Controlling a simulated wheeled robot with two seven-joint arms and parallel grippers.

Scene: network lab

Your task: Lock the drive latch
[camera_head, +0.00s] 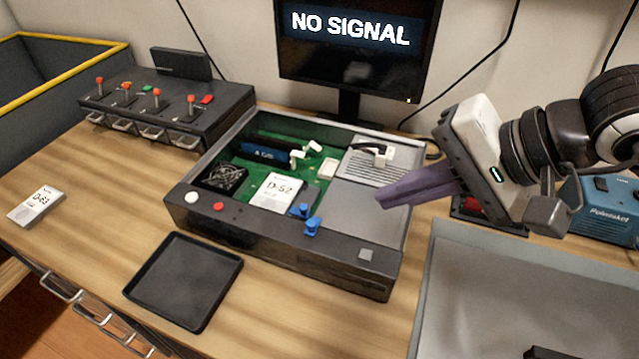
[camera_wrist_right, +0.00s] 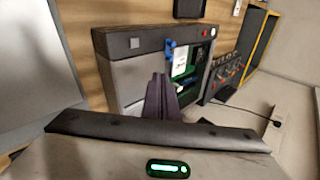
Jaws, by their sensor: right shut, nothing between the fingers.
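The open dark computer case (camera_head: 280,255) stands on the wooden bench. A white drive marked D-52 (camera_head: 277,191) lies in it near the front wall. A blue latch (camera_head: 312,226) sits at the front wall, with another blue part (camera_head: 300,210) just behind it, beside the drive's right corner. My right gripper (camera_head: 380,202) is shut and empty, above the grey plate to the right of the latch, apart from it. In the right wrist view the purple fingers (camera_wrist_right: 161,84) point at the case, with the blue latch (camera_wrist_right: 170,50) and drive (camera_wrist_right: 180,64) beyond. My left gripper is not visible.
A black tray (camera_head: 183,281) lies in front of the case. Another drive, D-83 (camera_head: 37,207), lies at the left. A switch box (camera_head: 165,112) stands behind left. A monitor (camera_head: 355,45) reads NO SIGNAL. A grey bin (camera_head: 535,290) stands at the right.

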